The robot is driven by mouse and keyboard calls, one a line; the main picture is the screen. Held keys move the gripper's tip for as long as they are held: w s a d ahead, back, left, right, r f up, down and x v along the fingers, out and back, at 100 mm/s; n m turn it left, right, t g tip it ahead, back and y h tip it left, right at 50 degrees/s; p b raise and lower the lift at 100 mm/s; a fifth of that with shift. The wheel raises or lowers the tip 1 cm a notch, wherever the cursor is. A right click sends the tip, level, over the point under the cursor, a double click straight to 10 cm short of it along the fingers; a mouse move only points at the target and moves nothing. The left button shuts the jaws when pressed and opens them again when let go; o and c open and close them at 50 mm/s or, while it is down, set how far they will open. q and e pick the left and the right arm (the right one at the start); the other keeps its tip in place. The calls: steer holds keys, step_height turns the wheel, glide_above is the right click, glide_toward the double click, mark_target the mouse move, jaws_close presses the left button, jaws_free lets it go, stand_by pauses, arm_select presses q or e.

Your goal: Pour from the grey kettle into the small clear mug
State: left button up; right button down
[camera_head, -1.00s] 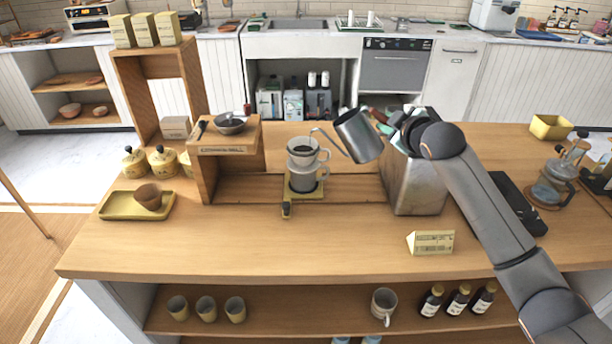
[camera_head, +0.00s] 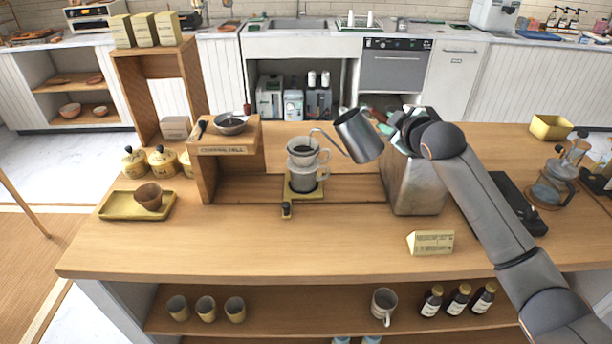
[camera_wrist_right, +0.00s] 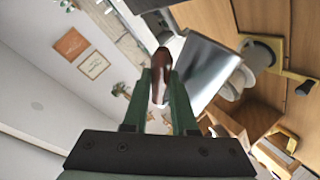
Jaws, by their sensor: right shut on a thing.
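The grey kettle (camera_head: 358,137) is held in the air above the counter, tilted, with its thin spout reaching left. The spout tip is just above the white dripper (camera_head: 302,158). The dripper sits on a small clear mug (camera_head: 303,182), which stands on a yellow scale (camera_head: 290,192). I cannot make out a stream of water. My right gripper (camera_head: 398,133) is shut on the kettle's handle. In the right wrist view the green fingers (camera_wrist_right: 161,98) are around the brown handle (camera_wrist_right: 160,70), with the kettle body (camera_wrist_right: 200,68) beside it. My left gripper is out of view.
A metal box (camera_head: 416,185) stands under the right gripper. A wooden stand (camera_head: 207,165) with a bowl (camera_head: 230,126) is left of the dripper. A yellow sign (camera_head: 430,242) lies at the front right. The counter's front middle is clear.

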steer(key=shift+r, duration=0.1)
steer(key=shift+s+d+f+m+t+y+b, duration=0.1)
steer(key=shift+d+f+m+t+y+b, duration=0.1)
steer(key=shift+f+b, duration=0.35)
steer(key=shift+d+f+m+t+y+b, duration=0.1)
steer(key=shift+d+f+m+b, duration=0.1)
steer(key=shift+f+b, duration=0.35)
steer(key=shift+r, duration=0.15)
stand_by(0.3)
steer(key=shift+a+r+p, duration=0.2)
steer(key=shift+r+p, duration=0.2)
steer(key=shift+p, duration=0.7)
steer(key=shift+a+r+n, duration=0.15)
steer(key=shift+r+n, duration=0.15)
steer(key=shift+r, duration=0.15)
steer(key=shift+r, duration=0.15)
